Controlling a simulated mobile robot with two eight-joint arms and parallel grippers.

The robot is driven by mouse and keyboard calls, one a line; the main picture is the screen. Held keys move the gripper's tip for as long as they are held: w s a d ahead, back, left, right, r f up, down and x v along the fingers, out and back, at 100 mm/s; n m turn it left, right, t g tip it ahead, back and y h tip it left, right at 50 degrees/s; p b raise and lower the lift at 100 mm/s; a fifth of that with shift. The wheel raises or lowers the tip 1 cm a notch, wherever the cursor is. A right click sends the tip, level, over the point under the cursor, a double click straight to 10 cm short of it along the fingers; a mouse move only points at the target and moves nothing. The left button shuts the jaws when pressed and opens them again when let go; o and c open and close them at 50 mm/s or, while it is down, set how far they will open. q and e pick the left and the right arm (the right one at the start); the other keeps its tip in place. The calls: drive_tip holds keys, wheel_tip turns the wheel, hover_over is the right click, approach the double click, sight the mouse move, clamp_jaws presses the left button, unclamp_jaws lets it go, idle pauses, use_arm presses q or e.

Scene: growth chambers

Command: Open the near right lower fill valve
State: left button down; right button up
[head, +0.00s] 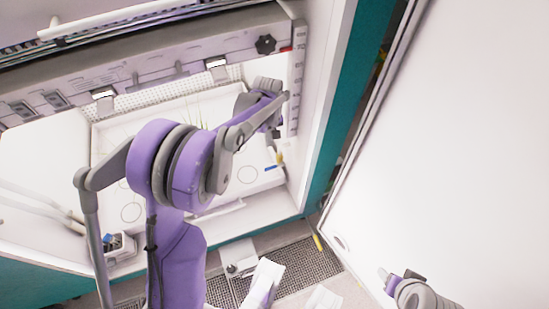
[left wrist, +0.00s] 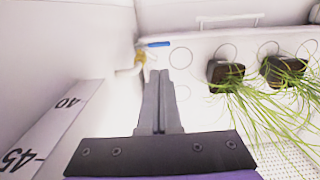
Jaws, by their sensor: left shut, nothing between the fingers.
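The fill valve shows in the left wrist view as a brass body (left wrist: 138,60) with a blue lever (left wrist: 154,44), at the inner corner of the tray. In the head view its blue lever (head: 270,168) and yellowish body (head: 281,158) show at the tray's right end. My left gripper (head: 275,141) reaches into the chamber just above the valve. In the left wrist view its fingers (left wrist: 160,74) are shut and empty, with their tips below the lever and apart from it in the picture. A grey part of my right arm (head: 415,292) shows low right; its jaw state is unclear.
The white tray (head: 105,180) holds potted grass plants (left wrist: 226,73). A numbered scale strip (left wrist: 52,128) runs along the side wall. A dark knob (head: 265,44) sits on the bar above. The open white door (head: 450,140) stands at right.

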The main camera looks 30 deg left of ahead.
sight(275, 167)
use_arm(q)
drive_tip(key=shift+s, duration=0.1)
wheel_tip(275, 167, down, 14)
drive_tip(key=b, duration=0.3)
drive_tip(key=shift+b, duration=0.3)
idle(0.4)
